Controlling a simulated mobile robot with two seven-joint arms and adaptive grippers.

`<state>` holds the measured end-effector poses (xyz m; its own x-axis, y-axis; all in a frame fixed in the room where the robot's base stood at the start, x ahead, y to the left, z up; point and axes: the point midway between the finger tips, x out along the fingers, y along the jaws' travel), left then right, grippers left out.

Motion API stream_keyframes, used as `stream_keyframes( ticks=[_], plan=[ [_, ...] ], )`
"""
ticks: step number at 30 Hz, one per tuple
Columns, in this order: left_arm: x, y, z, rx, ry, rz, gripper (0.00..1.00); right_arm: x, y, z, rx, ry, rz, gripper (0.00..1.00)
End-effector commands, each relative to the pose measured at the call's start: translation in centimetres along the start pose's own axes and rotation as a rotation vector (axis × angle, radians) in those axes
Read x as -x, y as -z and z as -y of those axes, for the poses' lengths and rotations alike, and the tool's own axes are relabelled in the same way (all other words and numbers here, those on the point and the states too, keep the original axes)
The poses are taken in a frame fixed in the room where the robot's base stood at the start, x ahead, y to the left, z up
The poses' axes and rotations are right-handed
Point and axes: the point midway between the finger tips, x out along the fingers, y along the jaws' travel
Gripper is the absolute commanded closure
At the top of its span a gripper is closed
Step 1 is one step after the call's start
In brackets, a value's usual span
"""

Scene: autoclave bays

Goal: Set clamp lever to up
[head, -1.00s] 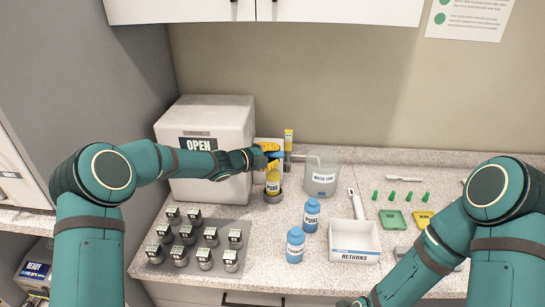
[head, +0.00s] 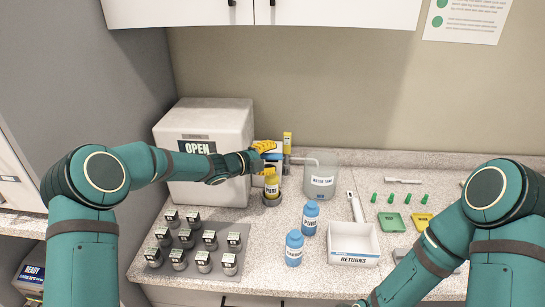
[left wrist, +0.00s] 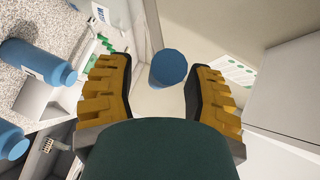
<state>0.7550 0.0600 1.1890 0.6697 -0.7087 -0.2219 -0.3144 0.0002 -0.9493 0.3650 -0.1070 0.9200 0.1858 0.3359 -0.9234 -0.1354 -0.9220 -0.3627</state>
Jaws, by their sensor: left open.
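My left gripper (head: 270,158) is open, with its yellow fingers one above the other, beside the pump-like station at the back of the bench. A blue round-ended piece (left wrist: 168,68) shows between the fingers in the left wrist view, with gaps at both sides. I cannot tell which piece is the clamp lever; the fingers cover part of the station. My right gripper is out of view.
A white box marked OPEN (head: 205,122) stands left of the station, and a water tank (head: 320,182) stands right. In front are a mat of labelled vials (head: 232,238), two blue bottles (head: 294,248), and a white RETURNS bin (head: 353,258).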

Motion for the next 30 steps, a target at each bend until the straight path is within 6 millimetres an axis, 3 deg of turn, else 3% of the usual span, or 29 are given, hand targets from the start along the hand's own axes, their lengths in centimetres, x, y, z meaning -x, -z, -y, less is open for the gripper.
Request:
stream_keyframes(
  ticks=[9, 15, 21, 29, 30],
  plan=[
    [6.4, -0.1, 0.2, -0.002, 0.001, 0.004, 0.48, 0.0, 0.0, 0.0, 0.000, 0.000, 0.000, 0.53],
    [9.5, 0.0, 0.1, -0.002, 0.001, 0.002, 0.48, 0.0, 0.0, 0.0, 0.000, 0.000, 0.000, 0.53],
    [10.8, 0.1, 0.1, -0.002, 0.001, 0.000, 0.48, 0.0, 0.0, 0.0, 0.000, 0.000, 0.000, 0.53],
    [10.9, 0.1, 0.1, -0.001, 0.001, 0.000, 0.48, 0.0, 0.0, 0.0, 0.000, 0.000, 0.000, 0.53],
    [10.9, 0.1, 0.1, -0.001, 0.001, -0.001, 0.52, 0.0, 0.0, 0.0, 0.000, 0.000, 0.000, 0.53]
  ],
)
